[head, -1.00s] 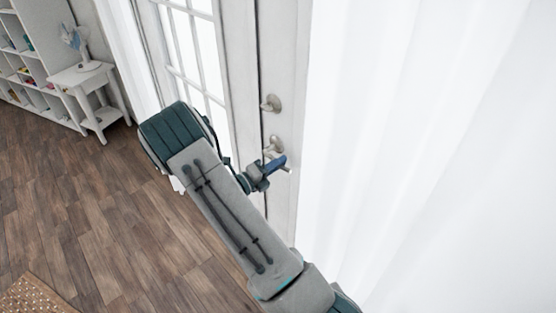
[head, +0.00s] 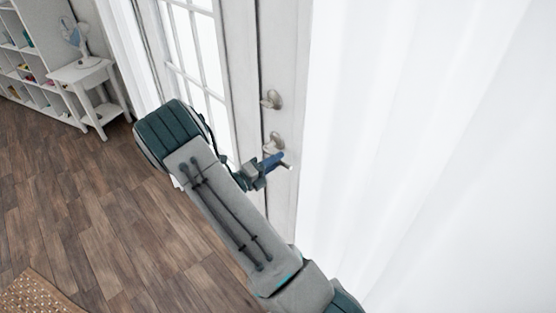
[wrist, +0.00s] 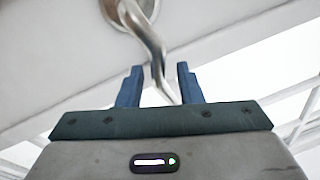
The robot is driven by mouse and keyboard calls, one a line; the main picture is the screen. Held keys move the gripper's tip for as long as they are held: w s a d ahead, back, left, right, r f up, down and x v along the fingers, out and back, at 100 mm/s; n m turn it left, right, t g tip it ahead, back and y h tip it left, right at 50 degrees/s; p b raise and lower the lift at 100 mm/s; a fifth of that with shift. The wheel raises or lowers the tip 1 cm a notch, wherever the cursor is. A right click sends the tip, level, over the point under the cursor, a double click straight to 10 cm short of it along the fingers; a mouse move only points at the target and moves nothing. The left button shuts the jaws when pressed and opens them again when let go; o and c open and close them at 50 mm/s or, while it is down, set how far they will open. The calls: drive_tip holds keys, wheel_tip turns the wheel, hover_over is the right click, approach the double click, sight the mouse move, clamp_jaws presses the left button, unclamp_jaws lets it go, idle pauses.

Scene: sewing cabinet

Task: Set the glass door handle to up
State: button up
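The glass door handle (head: 276,141) is a silver lever on the white door stile, below a round lock knob. My gripper (head: 273,163) is at the lever and hides part of it in the head view. In the wrist view the handle (wrist: 148,40) curves from its round plate at the top down between the two blue fingers of my gripper (wrist: 160,85). The fingers are apart, with gaps beside the lever, so the gripper looks open around it. The lever's exact angle is hard to tell.
The round lock knob (head: 271,99) sits just above the handle. The door's glass panes (head: 196,50) are left of it. A white curtain (head: 410,150) fills the right. A side table (head: 82,72) with a fan and a shelf stand at back left. The wooden floor is open.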

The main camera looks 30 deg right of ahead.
drive_tip(key=s+a+f+b, duration=0.1)
drive_tip(key=s+a, duration=0.1)
drive_tip(key=a, duration=1)
drive_tip(key=shift+a+b, duration=0.25)
drive_tip(key=shift+b, duration=0.1)
drive_tip(key=shift+d, duration=0.1)
